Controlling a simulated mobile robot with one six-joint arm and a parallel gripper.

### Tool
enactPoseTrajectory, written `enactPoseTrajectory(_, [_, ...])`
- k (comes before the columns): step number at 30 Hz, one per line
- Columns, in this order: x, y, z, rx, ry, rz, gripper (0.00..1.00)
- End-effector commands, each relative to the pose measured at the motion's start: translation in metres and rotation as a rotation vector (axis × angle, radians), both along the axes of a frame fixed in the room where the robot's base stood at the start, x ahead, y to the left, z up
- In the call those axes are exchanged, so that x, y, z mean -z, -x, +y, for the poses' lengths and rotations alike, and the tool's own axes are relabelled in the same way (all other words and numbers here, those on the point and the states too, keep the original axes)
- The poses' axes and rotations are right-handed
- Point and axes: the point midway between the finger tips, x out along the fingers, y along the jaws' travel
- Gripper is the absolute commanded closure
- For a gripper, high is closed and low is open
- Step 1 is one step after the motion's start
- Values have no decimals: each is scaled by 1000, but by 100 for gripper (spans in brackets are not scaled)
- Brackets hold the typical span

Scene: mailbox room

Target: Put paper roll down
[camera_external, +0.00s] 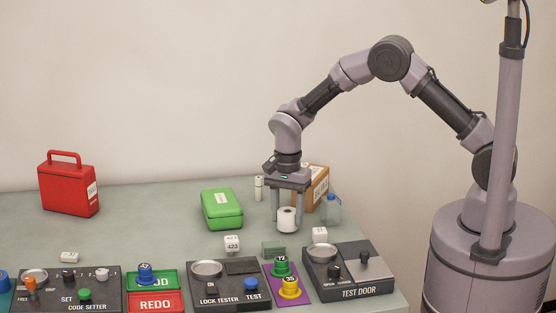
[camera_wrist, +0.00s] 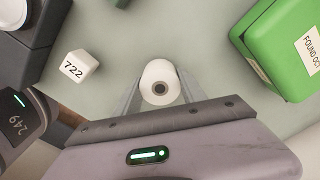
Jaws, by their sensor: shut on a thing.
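The white paper roll (camera_external: 287,219) stands upright between the fingers of my gripper (camera_external: 289,217), over the grey-green table (camera_external: 130,222). My gripper points straight down and is shut on the roll. In the wrist view the paper roll (camera_wrist: 160,84) shows from above with its dark core hole, one finger on each side of it. The roll is at or just above the table top; I cannot tell whether it touches.
A green case (camera_external: 222,208) is left of the roll. A cardboard box (camera_external: 312,188) and a clear blue-capped bottle (camera_external: 332,209) stand behind and right. White number blocks (camera_external: 232,244) and the TEST DOOR panel (camera_external: 350,270) lie in front. Open table lies between the red case (camera_external: 69,188) and green case.

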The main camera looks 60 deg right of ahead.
Motion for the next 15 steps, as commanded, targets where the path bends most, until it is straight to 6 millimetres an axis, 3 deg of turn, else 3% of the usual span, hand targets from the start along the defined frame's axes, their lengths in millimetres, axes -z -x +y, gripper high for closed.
enactPoseTrajectory(1, [-18,-1,0,0,-1,-3,93])
enactPoseTrajectory(6, [-65,-1,0,1,-2,-3,93])
enactPoseTrajectory(12, [-106,11,9,54,1,4,93])
enactPoseTrajectory(15, [-115,24,18,123,2,3,93])
